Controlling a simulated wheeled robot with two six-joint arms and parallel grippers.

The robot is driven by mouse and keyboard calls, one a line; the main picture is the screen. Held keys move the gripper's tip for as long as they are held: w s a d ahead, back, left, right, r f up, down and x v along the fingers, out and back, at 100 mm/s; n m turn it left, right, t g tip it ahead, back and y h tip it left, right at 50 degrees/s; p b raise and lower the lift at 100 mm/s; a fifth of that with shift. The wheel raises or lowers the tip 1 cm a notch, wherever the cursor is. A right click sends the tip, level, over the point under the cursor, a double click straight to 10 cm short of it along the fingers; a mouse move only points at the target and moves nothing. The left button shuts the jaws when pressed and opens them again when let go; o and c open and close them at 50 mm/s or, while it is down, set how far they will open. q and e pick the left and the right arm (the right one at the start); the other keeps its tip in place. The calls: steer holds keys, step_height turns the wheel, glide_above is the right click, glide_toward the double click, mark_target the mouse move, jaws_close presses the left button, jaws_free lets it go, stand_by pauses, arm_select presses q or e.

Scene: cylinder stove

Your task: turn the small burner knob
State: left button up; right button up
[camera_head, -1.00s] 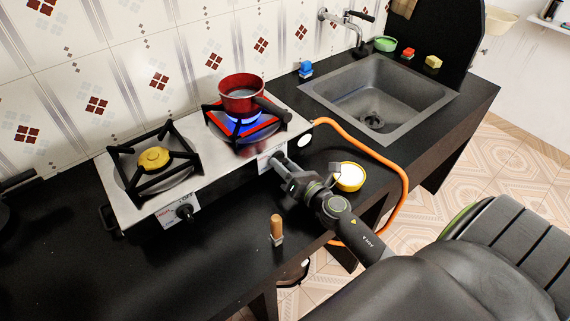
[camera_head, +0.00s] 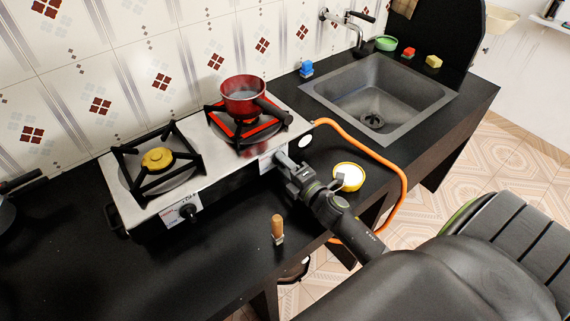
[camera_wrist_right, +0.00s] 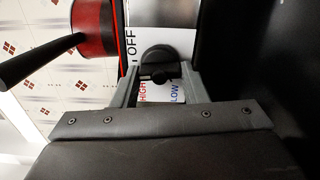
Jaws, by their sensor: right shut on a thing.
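The two-burner stove (camera_head: 196,186) stands on the black counter. A red pot (camera_head: 243,97) sits on the right burner (camera_head: 250,130), where no flame shows. The left burner with a yellow cap (camera_head: 157,158) is bare and unlit. My right gripper (camera_head: 281,162) is at the stove's front below the red pot, shut on the black knob there. In the right wrist view, the knob (camera_wrist_right: 158,58) sits between the fingertips, beside printed OFF, HIGH and LOW labels. The other knob (camera_head: 188,211) is free at the left of the stove front. My left gripper is not in view.
An orange hose (camera_head: 402,182) curves from the stove's right end. A small wooden-handled item (camera_head: 278,228) stands near the front edge. The sink (camera_head: 375,95) is at the right.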

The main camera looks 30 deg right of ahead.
steer(key=shift+m, duration=0.6)
steer(key=o, duration=1)
steer(key=shift+s, duration=0.1)
